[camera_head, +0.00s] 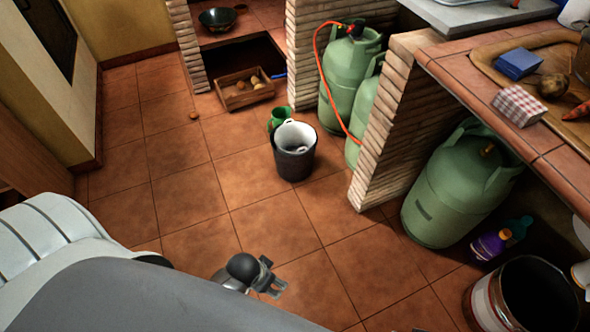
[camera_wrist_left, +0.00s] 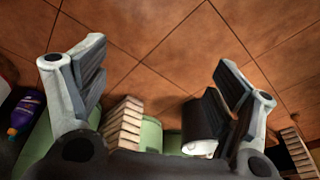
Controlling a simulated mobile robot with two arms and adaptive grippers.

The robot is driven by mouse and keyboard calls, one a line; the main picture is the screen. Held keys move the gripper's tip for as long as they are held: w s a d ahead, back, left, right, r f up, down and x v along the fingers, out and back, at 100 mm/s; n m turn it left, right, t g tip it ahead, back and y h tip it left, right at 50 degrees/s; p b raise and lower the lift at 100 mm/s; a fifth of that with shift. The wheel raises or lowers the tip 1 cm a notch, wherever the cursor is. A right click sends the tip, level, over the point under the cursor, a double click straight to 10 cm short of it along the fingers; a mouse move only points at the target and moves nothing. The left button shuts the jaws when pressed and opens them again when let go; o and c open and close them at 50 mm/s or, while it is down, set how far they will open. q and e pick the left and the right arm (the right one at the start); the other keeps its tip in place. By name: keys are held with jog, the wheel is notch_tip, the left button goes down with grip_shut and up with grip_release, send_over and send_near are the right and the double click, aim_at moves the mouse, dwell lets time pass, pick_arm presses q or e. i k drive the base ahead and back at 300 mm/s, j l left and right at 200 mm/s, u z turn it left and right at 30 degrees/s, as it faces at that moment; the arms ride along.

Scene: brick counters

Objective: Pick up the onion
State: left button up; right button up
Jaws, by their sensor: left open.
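A small round brown thing (camera_head: 193,115), which looks like the onion, lies on the tiled floor left of the wooden crate. It is too small to be sure. My left gripper (camera_head: 270,281) is low in the middle of the head view, well apart from it, on the near side of the dark bucket. In the left wrist view the left gripper (camera_wrist_left: 160,60) has its two fingers spread wide over bare tiles with nothing between them. The onion does not show clearly there. My right gripper is not in view.
A dark bucket (camera_head: 294,157) stands on the floor beside a green watering can (camera_head: 279,118). A wooden crate (camera_head: 236,101) holds several round things. Green gas bottles (camera_head: 463,185) stand under the brick counter at right.

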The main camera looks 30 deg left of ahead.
aim_at(194, 116)
jog(key=u, duration=1.65)
